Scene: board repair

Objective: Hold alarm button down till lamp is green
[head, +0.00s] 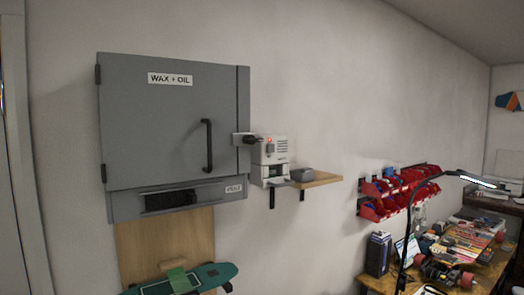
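A white alarm unit (271,152) is on the wall just right of the grey cabinet, above the left end of a small wooden shelf. A grey bracket with a dark, rounded part (252,140) sits at the cabinet's right edge, beside the unit. I cannot tell whether this dark part is the button, and I cannot make out the button elsewhere. My gripper is not in view.
The shut grey cabinet (165,110), labelled "WAX + OIL", has a black handle (208,145). The wooden shelf (322,179) holds a grey item (301,174). A teal skateboard deck (212,272) is below. Red bins (376,208) and a cluttered workbench (382,282) stand right.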

